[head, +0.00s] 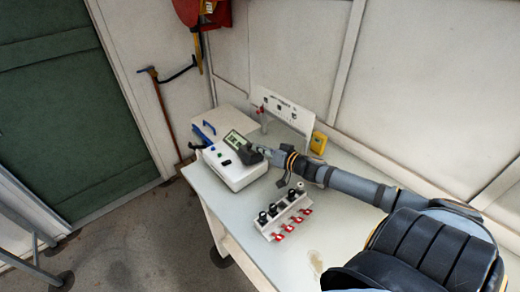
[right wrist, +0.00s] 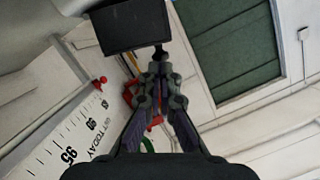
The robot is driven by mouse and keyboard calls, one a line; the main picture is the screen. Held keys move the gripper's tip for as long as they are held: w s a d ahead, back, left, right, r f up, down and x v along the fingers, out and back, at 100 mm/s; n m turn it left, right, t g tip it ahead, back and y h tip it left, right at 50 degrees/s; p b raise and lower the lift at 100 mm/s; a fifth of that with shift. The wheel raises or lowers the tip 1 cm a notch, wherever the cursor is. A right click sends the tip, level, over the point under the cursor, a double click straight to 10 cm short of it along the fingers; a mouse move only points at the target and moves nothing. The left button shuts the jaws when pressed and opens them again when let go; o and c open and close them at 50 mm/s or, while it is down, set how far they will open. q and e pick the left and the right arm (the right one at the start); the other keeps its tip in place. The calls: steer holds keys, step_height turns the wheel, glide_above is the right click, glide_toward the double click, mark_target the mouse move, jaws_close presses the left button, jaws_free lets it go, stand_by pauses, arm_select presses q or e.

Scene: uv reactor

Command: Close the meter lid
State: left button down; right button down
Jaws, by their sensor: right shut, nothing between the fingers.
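The meter is a white box (head: 232,175) on the table, with small dark and blue parts on top. A small green-and-white panel (head: 234,138) shows at its back edge; I cannot tell whether this is its lid. My right gripper (head: 248,154) is over the back right part of the box; contact cannot be told. In the right wrist view its fingers (right wrist: 161,68) are together and empty. A dark rectangular piece (right wrist: 130,27) shows just beyond the fingertips, with a small black knob below it; I cannot tell whether it is the lid. My left gripper is out of view.
A yellow device (head: 318,142) and blue-handled item (head: 203,131) are near. The table's front right is mostly clear.

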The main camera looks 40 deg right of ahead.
steer(key=shift+w+a, duration=0.1)
steer(key=shift+a, duration=0.15)
steer(key=shift+a+f+n+b, duration=0.4)
steer(key=shift+n+b, duration=0.2)
steer(key=shift+b, duration=0.15)
steer(key=shift+a+f+n+h+b, duration=0.3)
steer(key=shift+a+n+h+b, duration=0.1)
steer(key=shift+n+b, duration=0.2)
steer(key=shift+s+a+f+n+h+b, duration=0.2)
steer(key=shift+a+f+n+h+b, duration=0.15)
steer(key=shift+a+n+b, duration=0.3)
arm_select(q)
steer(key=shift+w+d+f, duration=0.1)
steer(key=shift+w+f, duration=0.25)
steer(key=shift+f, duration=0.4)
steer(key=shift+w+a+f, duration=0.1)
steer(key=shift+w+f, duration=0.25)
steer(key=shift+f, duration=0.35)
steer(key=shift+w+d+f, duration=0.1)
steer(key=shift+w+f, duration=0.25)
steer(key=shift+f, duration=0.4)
arm_select(e)
steer(key=shift+a+f, duration=0.3)
steer(key=shift+f, duration=0.05)
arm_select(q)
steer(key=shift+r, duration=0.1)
